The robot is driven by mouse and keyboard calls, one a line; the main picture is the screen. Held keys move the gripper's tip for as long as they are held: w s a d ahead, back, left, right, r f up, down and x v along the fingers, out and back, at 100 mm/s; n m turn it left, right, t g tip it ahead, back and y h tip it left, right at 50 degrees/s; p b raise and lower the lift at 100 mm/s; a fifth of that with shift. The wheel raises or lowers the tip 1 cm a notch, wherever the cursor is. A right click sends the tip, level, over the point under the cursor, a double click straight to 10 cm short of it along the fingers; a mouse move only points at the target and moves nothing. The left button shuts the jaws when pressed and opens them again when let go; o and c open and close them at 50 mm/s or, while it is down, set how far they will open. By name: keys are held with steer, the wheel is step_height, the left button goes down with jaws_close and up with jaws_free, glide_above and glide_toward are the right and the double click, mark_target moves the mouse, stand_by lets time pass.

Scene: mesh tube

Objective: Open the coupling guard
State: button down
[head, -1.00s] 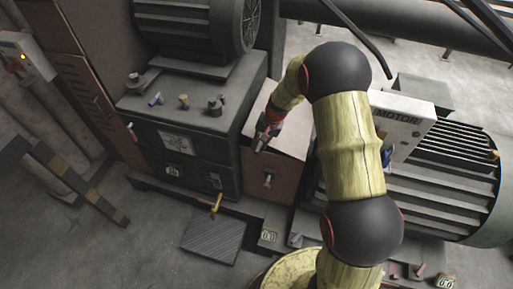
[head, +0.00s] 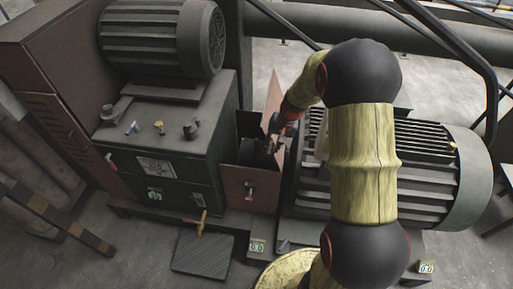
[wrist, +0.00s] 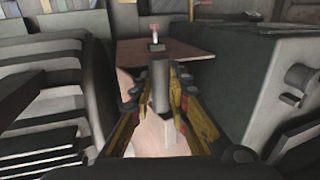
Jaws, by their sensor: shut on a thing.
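The coupling guard (head: 249,187) is a reddish-brown box between the dark gearbox block and the ribbed motor. Its lid (head: 272,100) stands steeply tilted up, and the dark inside shows beside it. My gripper (head: 277,134) is at the lid's right side. In the wrist view, my gripper (wrist: 161,95) has its yellow fingers shut on a dark grey bar (wrist: 159,75), which looks like the lid's handle. A brown panel of the guard (wrist: 190,58) lies beyond the fingers, with a small red-tipped latch (wrist: 154,32). The exact finger contact is partly hidden.
The gearbox block (head: 165,160) stands left of the guard, with small fittings on top. The large ribbed motor (head: 430,170) is close on the right, partly behind my arm. A dark pipe (head: 285,28) runs behind. Open floor lies in front, with a ribbed plate (head: 203,254).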

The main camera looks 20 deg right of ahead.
steer(key=shift+s+d+f, duration=0.2)
steer(key=shift+s+d, duration=1.4)
steer(key=shift+d, duration=0.1)
steer(key=c, duration=2.1)
jaws_free()
steer(key=shift+r, duration=0.1)
steer(key=shift+c, duration=0.2)
steer(key=o, duration=0.4)
steer(key=shift+w+r, duration=0.2)
steer(key=v, duration=1.2)
steer(key=shift+w, duration=0.1)
